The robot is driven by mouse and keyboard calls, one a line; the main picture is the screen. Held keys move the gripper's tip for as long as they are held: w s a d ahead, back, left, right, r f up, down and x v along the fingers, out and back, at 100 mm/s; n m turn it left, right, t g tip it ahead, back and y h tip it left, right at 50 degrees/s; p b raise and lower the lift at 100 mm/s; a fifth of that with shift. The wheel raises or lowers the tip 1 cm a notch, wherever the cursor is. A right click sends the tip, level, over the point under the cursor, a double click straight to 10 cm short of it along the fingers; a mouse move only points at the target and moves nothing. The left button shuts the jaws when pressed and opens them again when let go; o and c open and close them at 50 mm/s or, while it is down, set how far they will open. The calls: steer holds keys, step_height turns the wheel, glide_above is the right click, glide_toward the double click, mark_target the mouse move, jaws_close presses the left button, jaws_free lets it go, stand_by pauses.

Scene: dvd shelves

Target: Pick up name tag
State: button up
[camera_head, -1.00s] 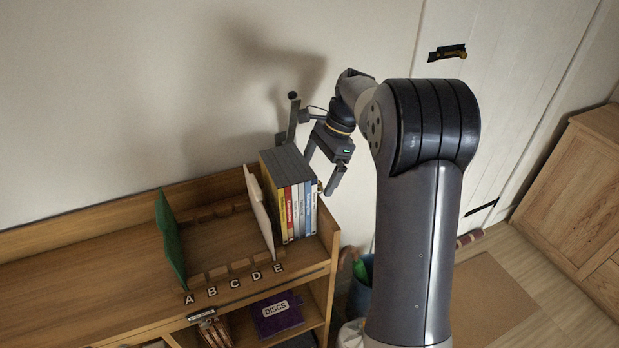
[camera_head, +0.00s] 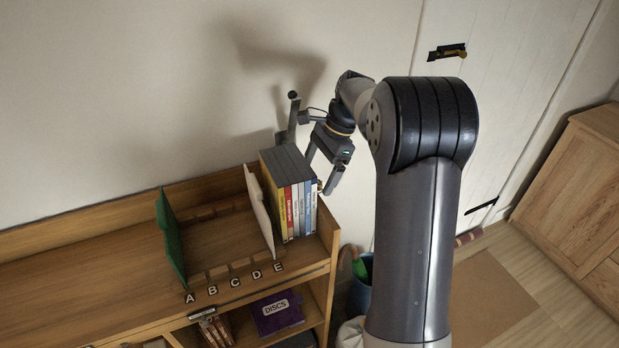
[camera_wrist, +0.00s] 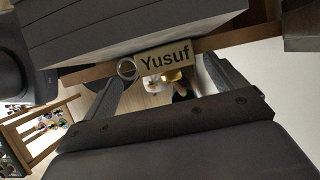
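The name tag (camera_wrist: 165,57) is a tan plate reading "Yusuf" with a metal ring at its left end. In the wrist view it lies at the far ends of my fingers, against the edge of a wooden board below grey cases. My gripper (camera_wrist: 160,85) is open, with its fingers spread to either side of the tag; contact is unclear. In the head view my gripper (camera_head: 322,168) is at the right end of the shelf, just right of the upright cases. The tag is too small to make out there.
Upright cases (camera_head: 290,190) stand close to the left of my gripper. A white divider (camera_head: 259,210) and a green divider (camera_head: 169,238) stand farther left, above letters A to E. A blue bin (camera_head: 362,290) is on the floor below. The wall is behind.

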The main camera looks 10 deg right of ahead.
steer(key=c, duration=0.7)
steer(key=shift+r, duration=0.15)
